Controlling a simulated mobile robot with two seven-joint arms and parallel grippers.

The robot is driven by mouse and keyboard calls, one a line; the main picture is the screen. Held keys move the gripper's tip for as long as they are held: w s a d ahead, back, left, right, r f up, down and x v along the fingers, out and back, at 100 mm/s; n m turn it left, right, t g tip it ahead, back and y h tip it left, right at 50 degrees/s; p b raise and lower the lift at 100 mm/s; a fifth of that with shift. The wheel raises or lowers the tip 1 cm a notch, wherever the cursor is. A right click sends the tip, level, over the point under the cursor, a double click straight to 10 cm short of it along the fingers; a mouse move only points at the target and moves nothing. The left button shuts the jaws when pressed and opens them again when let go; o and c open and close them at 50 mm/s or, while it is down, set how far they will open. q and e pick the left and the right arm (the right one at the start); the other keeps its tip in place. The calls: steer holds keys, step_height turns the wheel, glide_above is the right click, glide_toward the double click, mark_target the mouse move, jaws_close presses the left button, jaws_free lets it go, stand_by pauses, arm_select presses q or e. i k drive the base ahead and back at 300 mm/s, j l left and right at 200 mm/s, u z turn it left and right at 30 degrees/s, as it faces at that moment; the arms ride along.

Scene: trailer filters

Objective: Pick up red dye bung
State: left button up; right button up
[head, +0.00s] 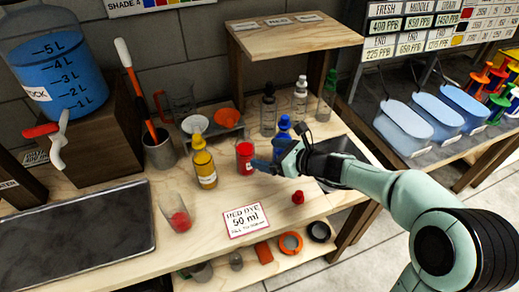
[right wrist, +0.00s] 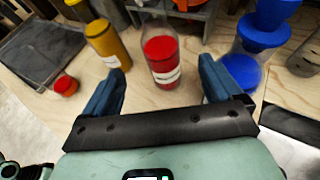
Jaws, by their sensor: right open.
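The red bung (head: 298,197) lies on the wooden bench in the head view, near the front edge and right of the red dye card. My right gripper (head: 268,158) is behind and left of it, open, its fingers pointing left towards the red dye bottle (head: 245,158). In the right wrist view the red dye bottle (right wrist: 163,62) stands upright in the gap ahead of the open right gripper (right wrist: 161,72), apart from both fingers. A small red shape (right wrist: 66,86) shows left in that view; I cannot tell whether it is the bung. My left gripper is out of view.
A yellow bottle (head: 204,168) and a bottle with a blue top (head: 284,132) stand either side of the red bottle. A glass with red in it (head: 176,212) stands left of the card (head: 246,219). A dark tray (head: 75,236) fills the bench's left front.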

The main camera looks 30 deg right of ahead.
mark_target(297, 198)
steer(key=k+l, duration=0.25)
steer(key=k, duration=0.25)
steer(key=k+l, duration=0.25)
steer(key=k, duration=0.2)
